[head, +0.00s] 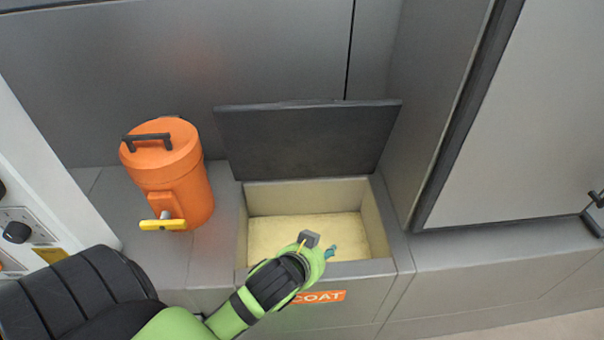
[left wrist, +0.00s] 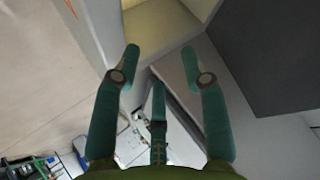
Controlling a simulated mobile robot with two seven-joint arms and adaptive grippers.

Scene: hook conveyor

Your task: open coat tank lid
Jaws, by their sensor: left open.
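The coat tank (head: 320,266) is an open box with pale yellow inner walls and floor, and an orange COAT label (head: 319,297) on its front. Its dark grey lid (head: 308,140) stands raised at the back, tilted up on its rear edge. My left gripper (head: 331,252) is over the front part of the tank opening, apart from the lid. In the left wrist view its teal fingers (left wrist: 160,62) are spread with nothing between them. The tank's pale inside (left wrist: 160,28) and the dark lid (left wrist: 275,50) also show there. My right gripper is not in view.
An orange canister (head: 170,175) with a black handle and yellow tap stands on the grey bench left of the tank. A tall grey cabinet (head: 520,110) rises on the right. The bench top right of the tank (head: 500,240) is clear.

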